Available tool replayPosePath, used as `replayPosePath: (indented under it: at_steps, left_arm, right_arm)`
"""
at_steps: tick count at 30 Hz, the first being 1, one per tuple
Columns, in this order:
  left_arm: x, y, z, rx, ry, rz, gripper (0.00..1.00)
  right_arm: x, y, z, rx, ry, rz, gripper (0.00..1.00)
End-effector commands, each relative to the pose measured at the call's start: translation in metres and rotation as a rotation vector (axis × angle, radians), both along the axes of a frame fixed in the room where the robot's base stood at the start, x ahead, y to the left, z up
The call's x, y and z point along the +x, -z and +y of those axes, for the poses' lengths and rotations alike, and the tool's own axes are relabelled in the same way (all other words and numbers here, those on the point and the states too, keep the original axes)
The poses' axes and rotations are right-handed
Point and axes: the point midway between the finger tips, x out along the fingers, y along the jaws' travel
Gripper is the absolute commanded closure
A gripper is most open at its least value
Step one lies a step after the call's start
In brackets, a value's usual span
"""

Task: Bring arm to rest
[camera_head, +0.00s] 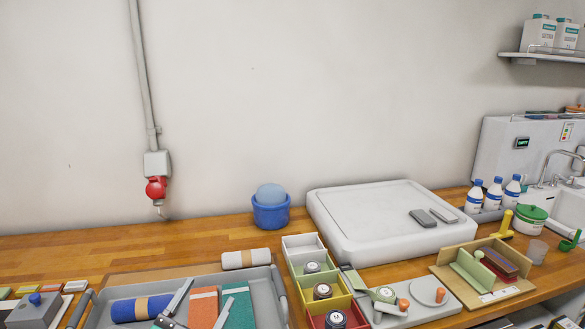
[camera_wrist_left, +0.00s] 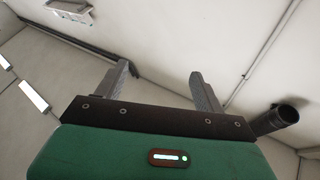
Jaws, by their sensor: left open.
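My left gripper (camera_head: 212,289) shows at the bottom edge of the head view. Its two grey fingers point up and are spread apart, in front of a grey tray (camera_head: 262,278). The rest of the left arm is out of the head view. My right gripper is not in view.
The tray holds a blue roll (camera_head: 125,309) and folded orange and green cloths. Colored bins (camera_head: 301,243) stand to its right. A blue tub (camera_head: 271,213), a white slab (camera_head: 365,212) and a cardboard tray (camera_head: 460,271) stand further off. The wooden top is clear at the back left.

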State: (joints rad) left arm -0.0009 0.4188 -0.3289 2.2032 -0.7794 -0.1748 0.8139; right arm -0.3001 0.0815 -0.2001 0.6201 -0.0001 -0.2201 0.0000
Motion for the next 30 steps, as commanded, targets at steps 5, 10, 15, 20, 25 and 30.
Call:
replayPosePath:
  at_steps: [5,10,15,20,25,30]
  left_arm:
    - [-0.015,0.065,0.046,-0.084,-0.261,0.306,0.3]
    - [-0.058,0.142,0.074,-0.082,-0.43,0.673,0.3]
    - [-0.124,0.21,0.081,-0.026,-0.489,1.05,0.3]
    - [-0.182,0.246,0.077,0.036,-0.466,1.317,0.3]
    - [-0.236,0.267,0.068,0.097,-0.404,1.537,0.3]
    - [-0.265,0.291,0.061,0.143,-0.346,1.671,0.3]
  right_arm:
    - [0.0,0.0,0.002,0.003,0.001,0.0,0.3]
    - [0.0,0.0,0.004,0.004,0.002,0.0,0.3]
    - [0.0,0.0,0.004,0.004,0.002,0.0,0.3]
    - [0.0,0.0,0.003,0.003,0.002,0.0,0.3]
    - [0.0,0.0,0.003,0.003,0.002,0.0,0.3]
    - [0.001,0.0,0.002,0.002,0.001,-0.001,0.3]
